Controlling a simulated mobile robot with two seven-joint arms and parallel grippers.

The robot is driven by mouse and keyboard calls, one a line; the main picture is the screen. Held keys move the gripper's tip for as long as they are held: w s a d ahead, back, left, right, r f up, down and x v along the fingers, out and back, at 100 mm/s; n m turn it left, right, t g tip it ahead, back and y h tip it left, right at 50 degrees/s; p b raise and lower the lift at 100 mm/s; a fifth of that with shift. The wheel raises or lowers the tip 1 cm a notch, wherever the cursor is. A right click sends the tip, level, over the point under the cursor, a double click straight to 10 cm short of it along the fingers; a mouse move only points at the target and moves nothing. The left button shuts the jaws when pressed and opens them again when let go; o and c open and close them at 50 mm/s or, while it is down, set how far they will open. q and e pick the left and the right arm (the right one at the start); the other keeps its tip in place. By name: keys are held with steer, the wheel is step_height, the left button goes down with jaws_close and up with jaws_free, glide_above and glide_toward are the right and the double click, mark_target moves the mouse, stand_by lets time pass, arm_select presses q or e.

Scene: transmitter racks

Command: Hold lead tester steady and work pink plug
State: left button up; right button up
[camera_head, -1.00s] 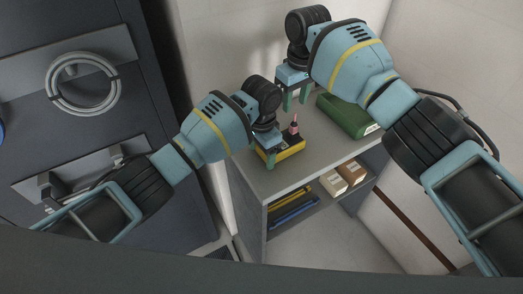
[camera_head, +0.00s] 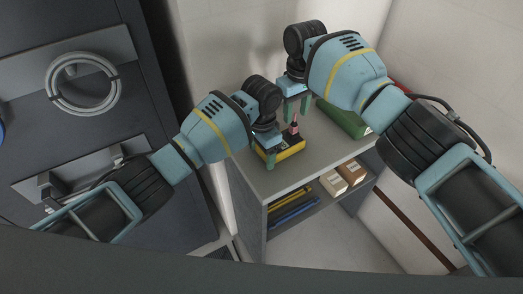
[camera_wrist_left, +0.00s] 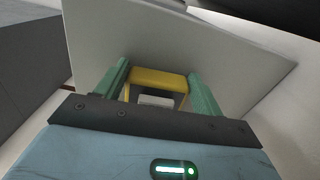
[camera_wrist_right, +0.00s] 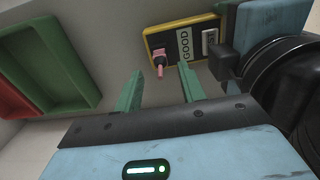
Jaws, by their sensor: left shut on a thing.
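The lead tester (camera_head: 287,151) is a black and yellow box on the grey shelf top. It also shows in the right wrist view (camera_wrist_right: 202,22), with a "GOOD" label, and its yellow end shows in the left wrist view (camera_wrist_left: 158,78). My left gripper (camera_head: 270,157) is shut on the tester, one finger on each side. The pink plug (camera_head: 294,128) stands upright in the tester's top; the right wrist view shows it (camera_wrist_right: 158,62) with its tip toward my right gripper. My right gripper (camera_wrist_right: 160,88) is open and empty, above and behind the plug, apart from it.
A green bin (camera_head: 343,119) stands at the right back of the shelf top, with a red bin (camera_wrist_right: 12,98) beside it. Small boxes (camera_head: 334,182) and yellow and blue items (camera_head: 291,207) lie on the lower shelf. A dark cabinet (camera_head: 70,140) stands left.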

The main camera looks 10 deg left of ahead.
mark_target(294, 123)
steer(key=shift+f, duration=2.5)
jaws_close()
steer(key=shift+r, duration=0.15)
steer(key=shift+r, duration=2.8)
steer(key=shift+r, duration=0.1)
